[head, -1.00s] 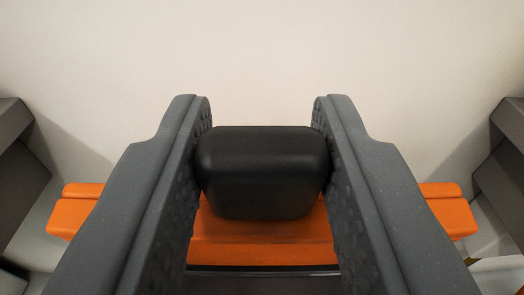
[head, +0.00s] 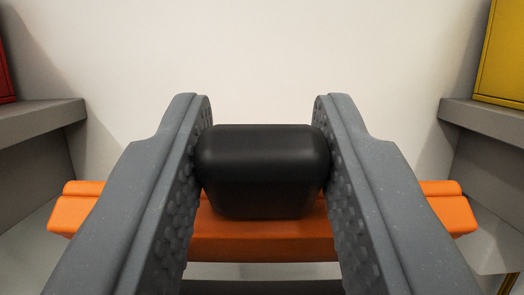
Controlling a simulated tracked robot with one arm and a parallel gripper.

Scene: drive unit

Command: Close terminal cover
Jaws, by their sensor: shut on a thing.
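My gripper (head: 262,160) is shut on a black rounded knob (head: 262,170), with one grey finger pressed to each side of it. The knob sits in front of an orange bar (head: 262,240), which looks like part of the terminal cover. The bar runs across the picture and its ends show outside both fingers. The fingers hide stretches of the bar. How the knob joins the bar is not clear.
A pale wall (head: 262,60) fills the background. Grey ledges stand at the left (head: 35,122) and right (head: 490,125). A red box (head: 5,75) shows at the left edge and a yellow box (head: 502,55) at the right.

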